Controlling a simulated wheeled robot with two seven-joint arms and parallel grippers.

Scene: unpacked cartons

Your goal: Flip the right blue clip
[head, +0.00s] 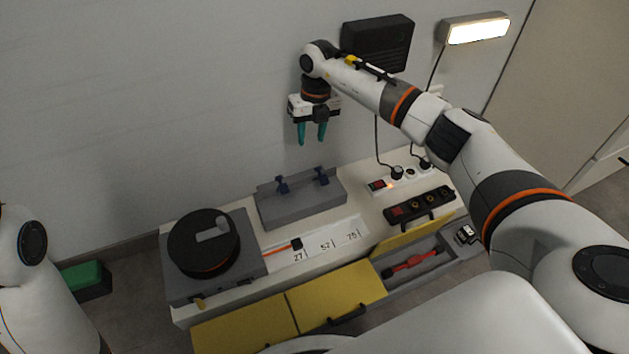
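Two small dark blue clips sit on top of a grey block on the white cabinet. The right blue clip (321,176) stands near the block's right end, and the left blue clip (282,184) is nearer its left end. My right gripper (311,142) has teal fingers pointing down. It hangs above and behind the grey block (300,205), apart from both clips. Its fingertips are separated with nothing between them. My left arm shows at the left edge, but its gripper is out of view.
A black reel (204,243) stands left of the block. Power strips (420,207) with plugs and cables are on the right. A numbered white strip (325,240) lies in front. A yellow-fronted drawer (411,232) is open, with a red tool (410,263) inside. A green box (84,277) is on the floor.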

